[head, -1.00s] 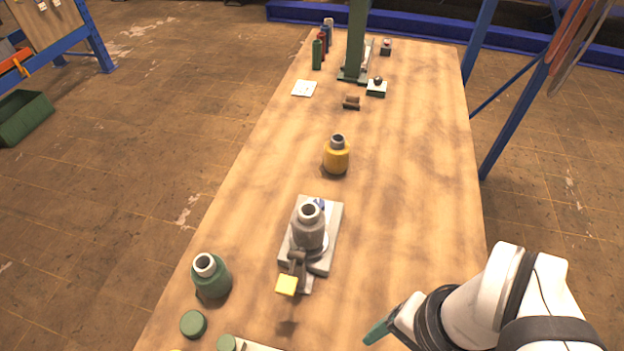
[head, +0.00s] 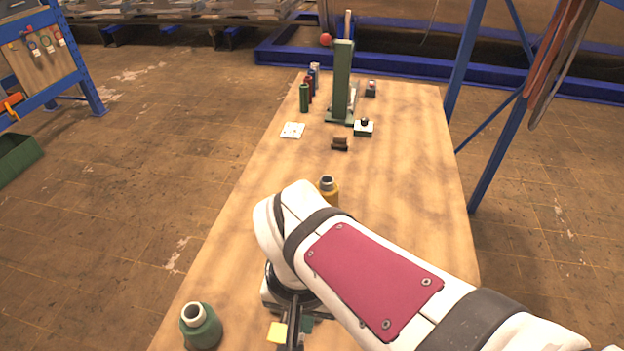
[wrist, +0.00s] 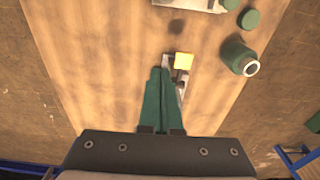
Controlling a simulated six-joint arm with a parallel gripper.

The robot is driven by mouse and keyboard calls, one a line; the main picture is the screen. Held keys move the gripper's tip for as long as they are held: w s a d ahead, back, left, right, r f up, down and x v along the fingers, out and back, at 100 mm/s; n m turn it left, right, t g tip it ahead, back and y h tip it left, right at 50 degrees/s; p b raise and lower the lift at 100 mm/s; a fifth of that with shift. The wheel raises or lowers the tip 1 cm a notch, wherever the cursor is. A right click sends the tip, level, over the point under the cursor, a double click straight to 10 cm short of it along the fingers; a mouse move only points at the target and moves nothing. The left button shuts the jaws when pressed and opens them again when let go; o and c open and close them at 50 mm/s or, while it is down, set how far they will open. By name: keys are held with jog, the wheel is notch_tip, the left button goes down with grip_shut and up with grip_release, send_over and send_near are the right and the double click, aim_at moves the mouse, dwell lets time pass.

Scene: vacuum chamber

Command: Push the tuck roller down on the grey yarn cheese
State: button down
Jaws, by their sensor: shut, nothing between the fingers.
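The grey yarn cheese is hidden behind my arm in the head view and cannot be made out in the wrist view. A yellow tab (head: 277,332), seemingly the end of the tuck roller's lever, shows left of my gripper. It also shows in the wrist view (wrist: 184,60), just right of and beyond the fingertips. Part of the grey metal fixture (wrist: 181,90) shows beside the fingers. My gripper (wrist: 160,72) is shut and empty, its teal fingers over the fixture. Whether they touch the lever or roller I cannot tell.
A green post (head: 343,82) and small items stand at the far end. The table's right side is clear.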

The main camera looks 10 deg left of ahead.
jog(key=n, duration=0.1)
send_over(278, 340)
jog(key=shift+s+f, duration=0.15)
jog(key=shift+s, duration=0.05)
jog(key=shift+w+f, duration=0.2)
jog(key=shift+f, duration=1.55)
jog(key=shift+w+f, duration=0.15)
jog(key=shift+f, duration=1.55)
jog(key=shift+s+f, duration=0.1)
jog(key=shift+f, duration=1.7)
jog(key=s, duration=0.1)
jog(key=s+r, duration=0.1)
jog(key=s, duration=0.1)
jog(key=shift+d, duration=0.2)
jog(key=shift+r, duration=0.1)
